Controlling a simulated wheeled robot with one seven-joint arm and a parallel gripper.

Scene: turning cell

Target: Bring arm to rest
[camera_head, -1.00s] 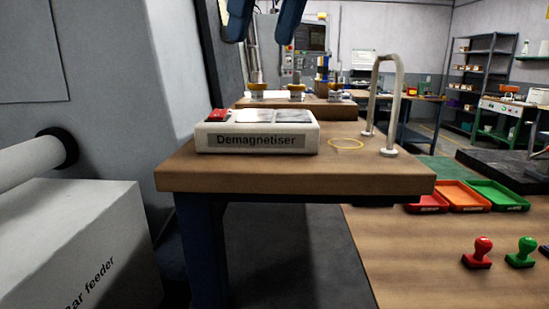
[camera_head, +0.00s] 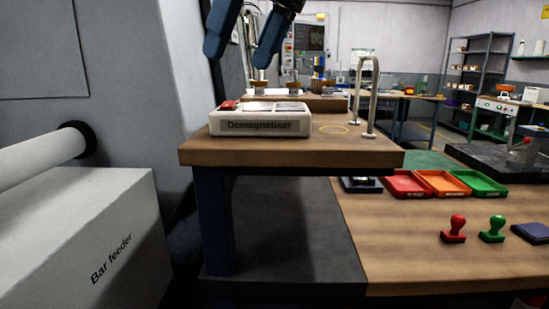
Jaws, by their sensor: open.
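My gripper (camera_head: 245,45) shows at the top of the head view as two dark blue fingers pointing down. The fingers are apart with nothing between them. They hang in front of and above the white demagnetiser (camera_head: 262,127), and do not appear to touch it. The rest of my arm is out of the frame above.
The bar feeder (camera_head: 95,235) is at left. A lower table (camera_head: 400,255) holds red, orange and green trays (camera_head: 445,183) and two stamps (camera_head: 453,229).

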